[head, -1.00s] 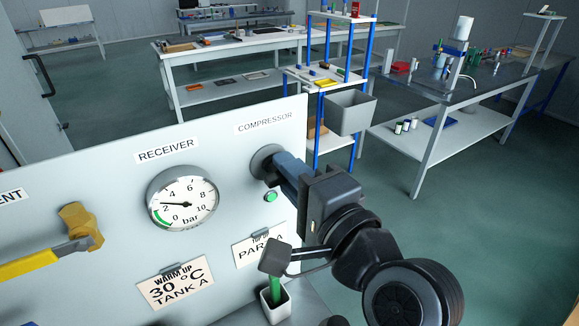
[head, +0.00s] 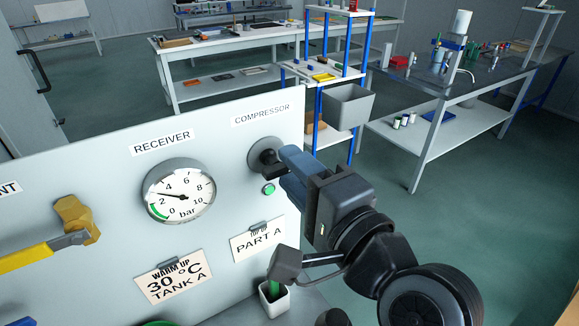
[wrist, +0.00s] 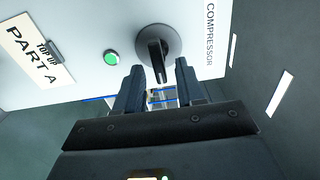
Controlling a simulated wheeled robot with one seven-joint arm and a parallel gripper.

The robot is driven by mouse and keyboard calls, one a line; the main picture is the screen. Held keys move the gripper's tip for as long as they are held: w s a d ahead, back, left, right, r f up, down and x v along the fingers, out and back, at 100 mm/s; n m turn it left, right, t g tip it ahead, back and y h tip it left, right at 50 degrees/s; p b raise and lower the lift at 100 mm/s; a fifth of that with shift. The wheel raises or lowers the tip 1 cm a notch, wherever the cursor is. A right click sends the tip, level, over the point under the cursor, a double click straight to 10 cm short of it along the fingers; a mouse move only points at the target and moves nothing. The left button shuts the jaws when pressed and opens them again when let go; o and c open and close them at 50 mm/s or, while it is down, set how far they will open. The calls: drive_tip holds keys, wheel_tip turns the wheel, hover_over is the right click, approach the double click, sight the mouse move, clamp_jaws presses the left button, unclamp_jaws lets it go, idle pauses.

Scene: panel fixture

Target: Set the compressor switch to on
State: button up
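The compressor switch (head: 264,155) is a dark round knob with a bar handle, on the panel under the COMPRESSOR label (head: 261,114). In the wrist view the switch (wrist: 158,45) is straight ahead, its bar running down the picture toward me. My gripper (head: 290,168) is just right of the knob in the head view. In the wrist view its two fingers (wrist: 159,72) are apart, with the bar's end between or just ahead of the tips and a gap on each side. A green lamp (head: 269,189) below the switch looks lit; it also shows in the wrist view (wrist: 111,57).
The panel also carries a receiver gauge (head: 180,191) reading between 2 and 4, a yellow-handled valve (head: 40,254) and hanging cards (head: 257,242). A small white cup (head: 273,300) holding something green stands below my arm. Open floor lies right of the panel.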

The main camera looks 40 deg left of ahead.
drive_tip(key=b+v, duration=0.1)
drive_tip(key=v, duration=0.5)
idle(0.3)
drive_tip(key=s+d+f+m+t+h, duration=0.15)
drive_tip(key=d+f+t+h, duration=0.45)
drive_tip(key=d+f, duration=0.95)
drive_tip(key=s+d+f+n+t+h, duration=0.1)
drive_tip(key=s+d+h, duration=0.25)
drive_tip(key=d, duration=0.25)
drive_tip(key=s+d+f+h, duration=0.2)
drive_tip(key=s+d, duration=0.3)
drive_tip(key=d, duration=0.2)
drive_tip(key=s+d+r+n+h, duration=0.1)
drive_tip(key=s+d+n+h, duration=0.1)
drive_tip(key=s, duration=0.6)
drive_tip(key=s+d+r+n+h, duration=0.2)
drive_tip(key=s+d, duration=0.3)
drive_tip(key=s, duration=0.3)
drive_tip(key=shift+s+r+n+t+h, duration=0.2)
drive_tip(key=shift+s+n+t+h, duration=0.2)
drive_tip(key=shift+n+h, duration=0.15)
